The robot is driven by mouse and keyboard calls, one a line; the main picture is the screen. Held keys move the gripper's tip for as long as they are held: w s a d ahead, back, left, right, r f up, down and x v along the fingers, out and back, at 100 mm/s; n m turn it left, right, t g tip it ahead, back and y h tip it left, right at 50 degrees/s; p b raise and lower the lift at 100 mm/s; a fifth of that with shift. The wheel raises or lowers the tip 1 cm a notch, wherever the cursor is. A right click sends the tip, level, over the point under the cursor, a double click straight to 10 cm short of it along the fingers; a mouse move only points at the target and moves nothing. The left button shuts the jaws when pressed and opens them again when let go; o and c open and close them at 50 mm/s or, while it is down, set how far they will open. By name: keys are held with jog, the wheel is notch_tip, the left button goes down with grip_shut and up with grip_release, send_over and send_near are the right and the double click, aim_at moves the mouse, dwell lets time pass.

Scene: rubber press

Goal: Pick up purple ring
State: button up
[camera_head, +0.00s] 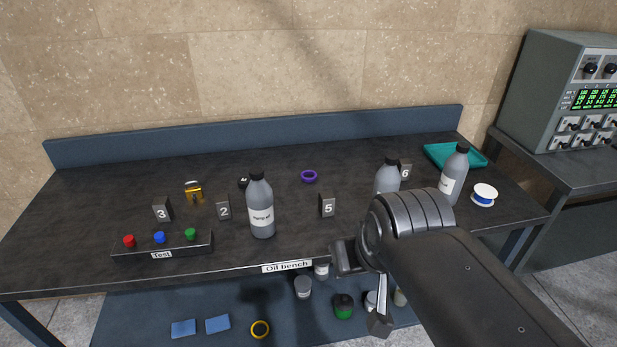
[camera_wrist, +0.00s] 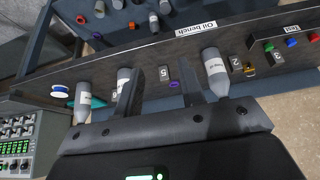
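The purple ring (camera_head: 309,176) lies flat on the dark bench top (camera_head: 120,200), towards the back and near the middle. In the wrist view the purple ring (camera_wrist: 174,84) is small and shows between the two fingers, close to the one at right. My gripper (camera_head: 362,288) is in front of the bench's front edge, well short of the ring. In the wrist view my gripper (camera_wrist: 161,78) has its fingers spread apart with nothing held between them.
A grey bottle (camera_head: 261,210) and number block 5 (camera_head: 327,206) stand in front of the ring on either side. Another bottle (camera_head: 387,178) stands behind my arm. A padlock (camera_head: 194,193), button box (camera_head: 162,245) and teal tray (camera_head: 440,151) are farther off. A lower shelf holds several items.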

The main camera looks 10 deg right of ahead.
jog(key=o, duration=0.9)
jog(key=w+r, duration=0.4)
jog(key=w, duration=0.9)
jog(key=m+g, duration=0.1)
send_over(309, 172)
jog(key=s, duration=0.7)
notch_tip(309, 172, down, 14)
jog(key=f, duration=0.1)
jog(key=shift+a+x, duration=0.15)
jog(key=shift+x, duration=2.45)
jog(key=shift+a+x, duration=0.1)
jog(key=shift+x, duration=2.55)
